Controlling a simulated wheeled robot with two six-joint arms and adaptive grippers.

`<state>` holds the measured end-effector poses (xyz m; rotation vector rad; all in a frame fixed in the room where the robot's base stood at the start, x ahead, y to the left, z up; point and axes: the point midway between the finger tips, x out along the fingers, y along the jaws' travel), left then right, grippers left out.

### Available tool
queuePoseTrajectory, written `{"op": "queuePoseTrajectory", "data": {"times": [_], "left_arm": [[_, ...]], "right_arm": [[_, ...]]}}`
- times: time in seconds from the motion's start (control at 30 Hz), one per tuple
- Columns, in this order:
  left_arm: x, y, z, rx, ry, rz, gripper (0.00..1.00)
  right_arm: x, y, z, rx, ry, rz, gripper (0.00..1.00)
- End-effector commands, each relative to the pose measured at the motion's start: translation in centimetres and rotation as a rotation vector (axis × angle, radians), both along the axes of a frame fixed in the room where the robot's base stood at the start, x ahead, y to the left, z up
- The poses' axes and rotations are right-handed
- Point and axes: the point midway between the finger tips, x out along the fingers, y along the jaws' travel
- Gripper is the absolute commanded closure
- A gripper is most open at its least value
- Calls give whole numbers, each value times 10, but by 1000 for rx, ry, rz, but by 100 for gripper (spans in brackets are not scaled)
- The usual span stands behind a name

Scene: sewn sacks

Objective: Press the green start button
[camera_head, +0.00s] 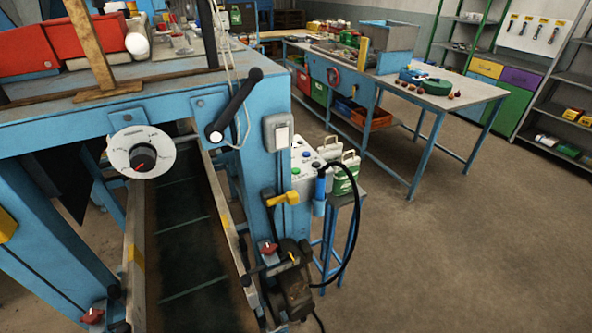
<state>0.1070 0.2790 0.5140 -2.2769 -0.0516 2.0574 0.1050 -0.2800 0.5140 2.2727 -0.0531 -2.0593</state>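A pale control box (302,184) with several small buttons stands just right of the blue machine post. A small green button (295,171) seems to sit on its left side, and a blue one is near its top. The buttons are too small for me to tell labels or whether any is pressed. Neither of my grippers shows in the head view, so nothing of mine is near the box.
The blue machine (277,222) carries a black lever (234,105), a white dial (141,152) and a light switch-like box (277,132). White-and-green canisters (345,172) and a black hose (354,224) are beside the control box. A workbench (452,87) stands behind; floor at right is clear.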

Motion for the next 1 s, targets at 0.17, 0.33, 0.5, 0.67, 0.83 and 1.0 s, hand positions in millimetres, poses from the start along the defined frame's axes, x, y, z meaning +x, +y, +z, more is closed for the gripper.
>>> {"op": "queuePoseTrajectory", "data": {"times": [0.17, 0.33, 0.5, 0.67, 0.83, 1.0], "left_arm": [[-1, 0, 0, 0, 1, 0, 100], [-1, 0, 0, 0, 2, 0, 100], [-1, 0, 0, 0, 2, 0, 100], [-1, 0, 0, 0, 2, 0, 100], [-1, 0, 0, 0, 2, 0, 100], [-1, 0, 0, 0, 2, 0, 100]], "right_arm": [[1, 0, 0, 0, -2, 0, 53], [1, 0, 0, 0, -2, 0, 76], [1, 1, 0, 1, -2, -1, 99], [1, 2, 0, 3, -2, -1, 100], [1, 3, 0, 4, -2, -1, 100], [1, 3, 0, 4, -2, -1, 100]]}}
